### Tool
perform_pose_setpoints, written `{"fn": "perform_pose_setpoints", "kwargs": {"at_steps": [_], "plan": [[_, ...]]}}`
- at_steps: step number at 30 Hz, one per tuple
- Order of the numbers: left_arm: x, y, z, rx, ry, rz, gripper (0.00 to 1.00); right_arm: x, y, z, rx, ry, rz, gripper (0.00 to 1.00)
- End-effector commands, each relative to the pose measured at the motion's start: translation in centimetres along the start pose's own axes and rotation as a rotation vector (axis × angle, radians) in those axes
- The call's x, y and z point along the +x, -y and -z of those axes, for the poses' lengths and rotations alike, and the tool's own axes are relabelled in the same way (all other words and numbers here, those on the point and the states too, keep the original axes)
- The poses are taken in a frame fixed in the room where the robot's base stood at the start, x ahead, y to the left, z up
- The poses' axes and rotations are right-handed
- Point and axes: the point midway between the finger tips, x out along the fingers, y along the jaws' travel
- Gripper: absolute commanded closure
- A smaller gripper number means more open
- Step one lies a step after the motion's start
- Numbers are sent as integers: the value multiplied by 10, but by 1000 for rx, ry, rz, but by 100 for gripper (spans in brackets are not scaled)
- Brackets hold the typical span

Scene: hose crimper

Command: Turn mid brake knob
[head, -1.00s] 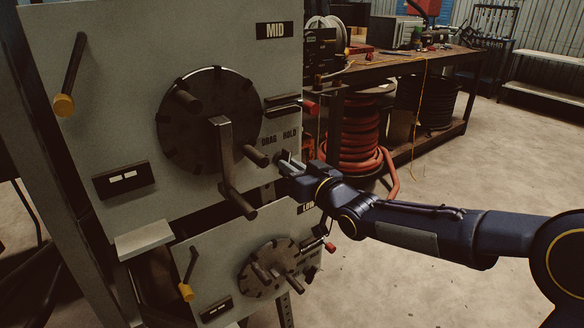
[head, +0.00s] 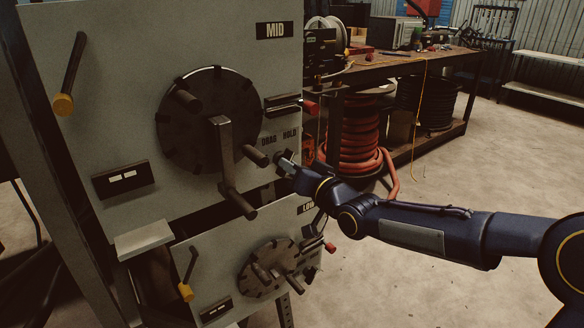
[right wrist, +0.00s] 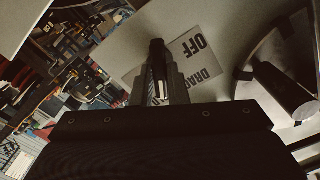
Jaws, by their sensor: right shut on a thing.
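The mid panel (head: 225,40) stands upright, marked MID at its top right. My right gripper (head: 284,158) is at the panel's right edge, just under the DRAG and HOLD lettering. In the right wrist view its fingers (right wrist: 160,82) are closed around the dark mid brake knob (right wrist: 157,50). The knob stands in front of a pale label (right wrist: 190,55) reading OFF and DRAG. In the head view the gripper mostly hides the knob. My left gripper is not in view.
A large dark disc (head: 180,133) with a crank (head: 226,150) and pegs is left of my gripper. A red-tipped lever (head: 309,107) sits above it. The low panel (head: 215,255) is below. A workbench (head: 400,66) and red hose coil (head: 355,135) stand behind.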

Motion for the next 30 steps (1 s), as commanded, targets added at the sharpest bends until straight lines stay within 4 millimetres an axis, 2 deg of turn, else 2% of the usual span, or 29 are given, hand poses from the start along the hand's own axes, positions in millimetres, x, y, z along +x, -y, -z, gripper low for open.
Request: {"fn": "perform_pose_setpoints", "kwargs": {"at_steps": [4, 5, 10, 20, 30], "plan": [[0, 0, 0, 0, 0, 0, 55, 0, 0, -1, 3, 2, -1, 100], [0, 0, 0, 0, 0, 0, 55, 0, 0, -1, 3, 2, -1, 85], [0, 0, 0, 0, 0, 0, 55, 0, 0, -1, 2, 1, -1, 65], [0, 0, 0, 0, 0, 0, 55, -4, 0, 0, 0, 0, -1, 65], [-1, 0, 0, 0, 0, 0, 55, -58, -1, 1, -2, 0, -4, 65]]}}
